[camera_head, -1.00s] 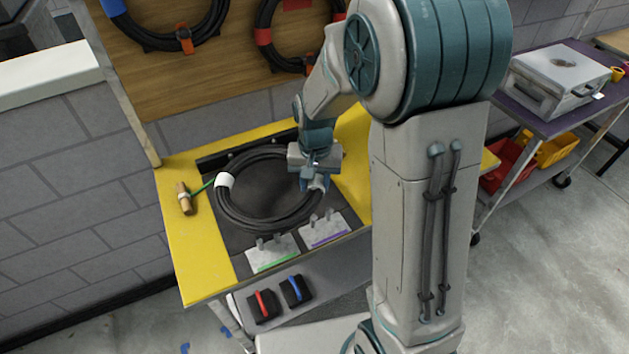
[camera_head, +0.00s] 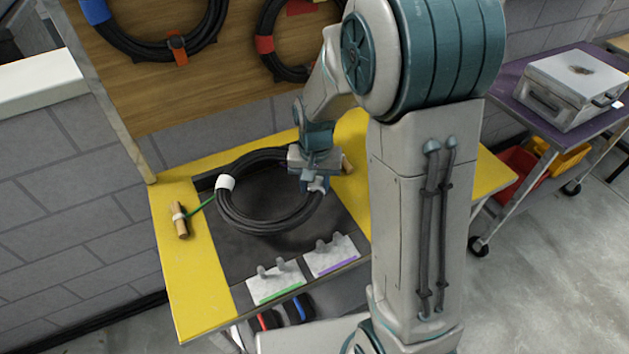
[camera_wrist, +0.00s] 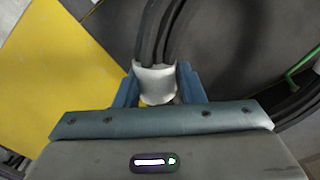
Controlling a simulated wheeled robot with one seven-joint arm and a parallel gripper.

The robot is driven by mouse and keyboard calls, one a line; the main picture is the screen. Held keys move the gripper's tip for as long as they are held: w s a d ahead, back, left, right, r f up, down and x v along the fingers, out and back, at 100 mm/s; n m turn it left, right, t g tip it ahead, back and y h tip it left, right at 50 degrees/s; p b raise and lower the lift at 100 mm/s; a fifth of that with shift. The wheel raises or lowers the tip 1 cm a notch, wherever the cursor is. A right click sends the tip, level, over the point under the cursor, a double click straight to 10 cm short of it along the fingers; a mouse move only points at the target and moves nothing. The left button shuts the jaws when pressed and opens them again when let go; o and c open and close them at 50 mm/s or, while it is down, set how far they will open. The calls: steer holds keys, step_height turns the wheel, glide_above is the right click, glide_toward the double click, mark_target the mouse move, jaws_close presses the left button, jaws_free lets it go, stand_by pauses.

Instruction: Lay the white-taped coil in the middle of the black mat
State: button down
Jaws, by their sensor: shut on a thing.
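The white-taped coil (camera_head: 262,228) is a ring of black cable with a white tape band (camera_head: 225,182) on its left side. My gripper (camera_head: 314,186) is shut on the coil's right side. In the wrist view, my gripper (camera_wrist: 156,88) has its blue fingers on both sides of a white-taped section (camera_wrist: 156,84). The coil hangs over the black mat (camera_head: 240,257), apparently a little above it, with a dark shadow below. The mat's far part is partly hidden by the coil and my arm.
The mat lies on a yellow-topped table (camera_head: 190,285). Other coils (camera_head: 150,45) hang on the board behind. A cart (camera_head: 550,110) stands right.

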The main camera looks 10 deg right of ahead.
steer(key=shift+f+b, duration=2.2)
steer(key=shift+f, duration=1.15)
steer(key=c, duration=0.9)
jaws_free()
steer(key=shift+o, duration=0.2)
steer(key=shift+s+f, duration=0.1)
steer(key=shift+r, duration=0.5)
step_height(320, 180, up, 13)
steer(key=shift+f, duration=0.1)
